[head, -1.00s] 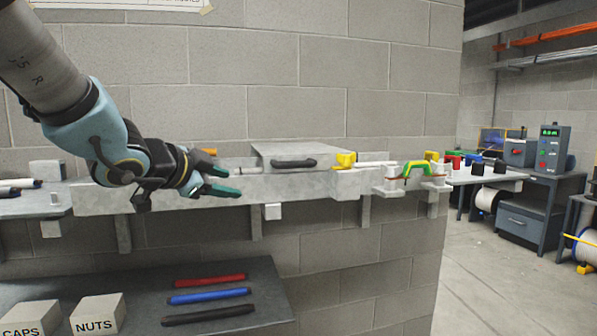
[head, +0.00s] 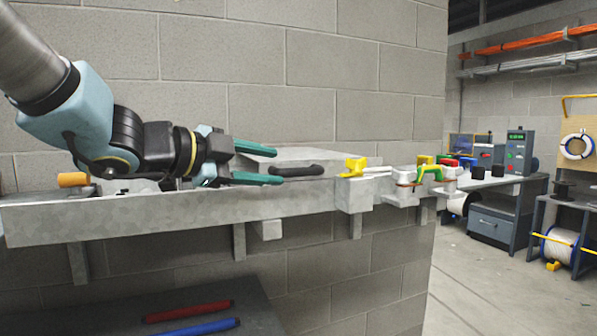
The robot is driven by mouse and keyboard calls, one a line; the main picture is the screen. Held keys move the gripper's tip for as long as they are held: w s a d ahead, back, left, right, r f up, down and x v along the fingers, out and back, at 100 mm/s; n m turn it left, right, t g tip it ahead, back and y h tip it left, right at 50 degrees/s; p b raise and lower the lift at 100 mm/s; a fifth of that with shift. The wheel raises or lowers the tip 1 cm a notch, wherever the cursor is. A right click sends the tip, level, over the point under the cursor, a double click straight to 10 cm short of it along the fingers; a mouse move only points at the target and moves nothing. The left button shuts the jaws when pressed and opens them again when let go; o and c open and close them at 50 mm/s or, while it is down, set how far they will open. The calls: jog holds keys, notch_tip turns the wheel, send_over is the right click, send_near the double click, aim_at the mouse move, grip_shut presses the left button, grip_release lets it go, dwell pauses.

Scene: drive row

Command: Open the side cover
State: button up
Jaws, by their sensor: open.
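The side cover (head: 330,155) is a flat grey metal lid on the grey wall trough, with a black bar handle (head: 296,170) on its front. My gripper (head: 277,164) is open, with its two green fingers pointing right. In the picture the fingertips lie just at the left end of the handle, one above and one below. I cannot tell whether they touch it. The left part of the cover is hidden behind my gripper.
The grey trough (head: 150,222) runs along the block wall. A yellow clamp (head: 355,166) sits right of the cover, with a green clip (head: 430,173) farther right. An orange cylinder (head: 73,180) lies at left. A lower shelf (head: 225,305) holds a red rod (head: 188,311) and a blue rod (head: 195,328).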

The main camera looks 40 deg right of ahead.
aim_at(298, 172)
jog(key=x, duration=0.9)
jog(key=shift+d+f+p, duration=0.1)
jog(key=shift+d+p, duration=0.2)
grip_shut()
jog(key=shift+f, duration=0.1)
dwell(0.9)
